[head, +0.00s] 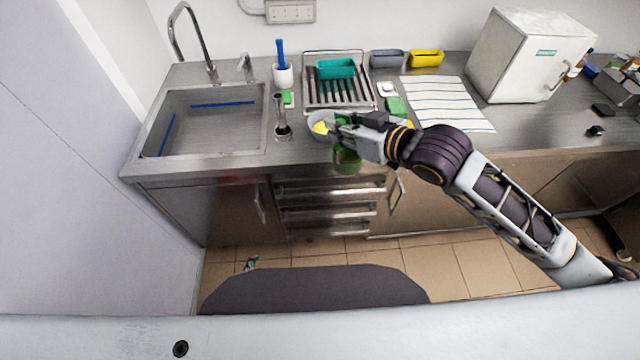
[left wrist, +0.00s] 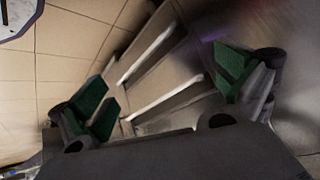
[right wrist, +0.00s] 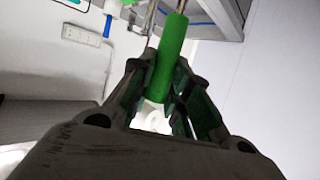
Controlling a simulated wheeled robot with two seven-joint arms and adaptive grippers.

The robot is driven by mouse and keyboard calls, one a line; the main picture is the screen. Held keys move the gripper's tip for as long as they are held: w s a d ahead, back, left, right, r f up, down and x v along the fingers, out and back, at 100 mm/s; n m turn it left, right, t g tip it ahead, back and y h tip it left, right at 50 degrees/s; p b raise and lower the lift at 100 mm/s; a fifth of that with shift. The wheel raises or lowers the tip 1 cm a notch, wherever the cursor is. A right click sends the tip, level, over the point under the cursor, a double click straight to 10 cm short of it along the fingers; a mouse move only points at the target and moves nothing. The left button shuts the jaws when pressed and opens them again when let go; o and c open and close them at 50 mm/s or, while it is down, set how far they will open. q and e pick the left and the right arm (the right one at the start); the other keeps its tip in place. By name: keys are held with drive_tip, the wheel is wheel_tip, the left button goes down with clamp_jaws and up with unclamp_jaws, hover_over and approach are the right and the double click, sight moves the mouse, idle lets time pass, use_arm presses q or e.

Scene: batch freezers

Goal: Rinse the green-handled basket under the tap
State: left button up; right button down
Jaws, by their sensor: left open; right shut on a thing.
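My right gripper (head: 342,128) is over the counter's front edge, right of the sink (head: 215,125). It is shut on the green handle (right wrist: 172,50), seen large in the right wrist view between its fingers (right wrist: 165,95). In the head view a rounded green shape (head: 346,161) hangs under this gripper; I cannot tell which part it is. The basket's body is not clear in any view. The tap (head: 190,45) arches over the sink's back left. My left gripper (left wrist: 165,95) is open and empty, low before metal drawer handles and the tiled floor.
A grey bowl with something yellow (head: 321,127) is beside the right gripper. A metal cup-like tool (head: 282,125), a brush holder (head: 283,75) and a rack with a teal tub (head: 336,68) stand nearby. A striped cloth (head: 447,103) and white box freezer (head: 520,60) are right.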

use_arm(q)
drive_tip(key=w+d+r+m+t+h, duration=0.1)
drive_tip(key=w+d+r+t+h, duration=0.15)
drive_tip(key=d+r, duration=0.55)
drive_tip(key=w+d+r+t+h, duration=0.1)
drive_tip(key=w+d+r, duration=0.35)
drive_tip(key=r, duration=0.85)
drive_tip(key=d+r+t+h, duration=0.1)
drive_tip(key=d+r+h, duration=0.1)
drive_tip(key=r, duration=1)
drive_tip(key=d+r+t+h, duration=0.1)
drive_tip(key=d+r, duration=0.4)
drive_tip(key=r, duration=0.6)
drive_tip(key=shift+r+t+h, duration=0.35)
drive_tip(key=shift+h, duration=0.5)
drive_tip(key=shift+w+d, duration=0.1)
drive_tip(key=shift+d, duration=0.1)
hover_over(347, 155)
drive_tip(key=s+a, duration=0.1)
drive_tip(key=s, duration=0.3)
drive_tip(key=shift+s, duration=0.15)
drive_tip(key=shift+c, duration=0.4)
